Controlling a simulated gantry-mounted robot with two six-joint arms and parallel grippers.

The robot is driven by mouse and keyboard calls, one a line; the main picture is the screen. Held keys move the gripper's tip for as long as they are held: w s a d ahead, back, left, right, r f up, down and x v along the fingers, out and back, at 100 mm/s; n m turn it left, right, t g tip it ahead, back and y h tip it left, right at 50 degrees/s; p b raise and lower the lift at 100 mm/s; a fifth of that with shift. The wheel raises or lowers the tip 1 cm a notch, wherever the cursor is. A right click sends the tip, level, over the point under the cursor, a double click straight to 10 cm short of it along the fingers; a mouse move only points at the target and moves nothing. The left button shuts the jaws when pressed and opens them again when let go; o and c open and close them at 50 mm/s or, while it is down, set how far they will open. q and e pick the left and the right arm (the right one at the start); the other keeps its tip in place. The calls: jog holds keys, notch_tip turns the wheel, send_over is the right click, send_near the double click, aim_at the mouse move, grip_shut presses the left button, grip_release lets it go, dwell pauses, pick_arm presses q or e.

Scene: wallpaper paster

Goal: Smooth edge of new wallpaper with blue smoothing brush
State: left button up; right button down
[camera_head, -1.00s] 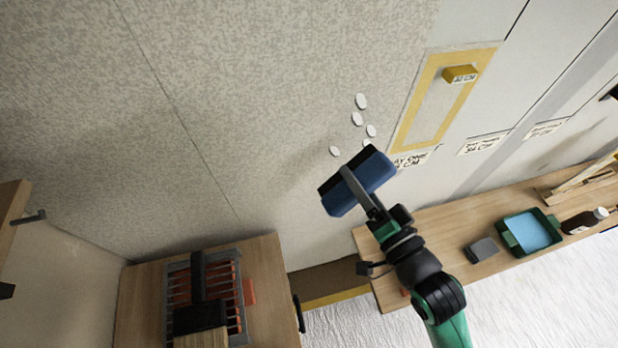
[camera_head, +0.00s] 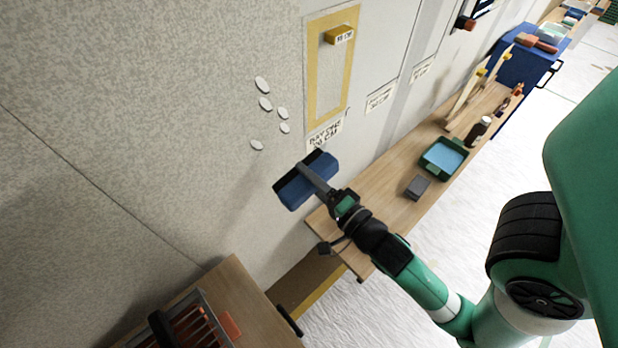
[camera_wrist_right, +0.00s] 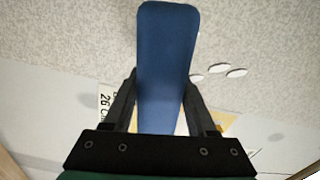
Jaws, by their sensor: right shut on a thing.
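The blue smoothing brush (camera_head: 306,182) is held by my right gripper (camera_head: 324,190) close to the speckled wallpaper (camera_head: 130,90). I cannot tell whether it touches the wall. In the right wrist view the blue brush (camera_wrist_right: 166,65) extends away between the two black fingers of my right gripper (camera_wrist_right: 163,105), which are shut on it. A wallpaper seam (camera_head: 85,175) runs diagonally down the speckled wall at left. Several white oval pieces (camera_head: 265,104) sit on the wall above the brush. My left gripper is not in view.
A yellow-framed panel (camera_head: 312,75) with a yellow block is on the wall. A wooden bench (camera_head: 375,207) below it holds a green tray (camera_head: 428,168) with blue contents, a grey block (camera_head: 417,188) and a dark bottle (camera_head: 477,132). A wooden cabinet (camera_head: 240,290) carries a rack at lower left.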

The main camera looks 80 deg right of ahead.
aim_at(267, 106)
jog(key=p+x, duration=0.1)
jog(key=x, duration=0.5)
jog(key=shift+x, duration=1.35)
dwell(1.8)
jog(key=shift+r, duration=0.15)
dwell(1.3)
jog(key=shift+r, duration=4.05)
jog(key=shift+a, duration=0.1)
jog(key=shift+s+r, duration=0.1)
notch_tip(267, 106, up, 4)
jog(key=p, duration=0.4)
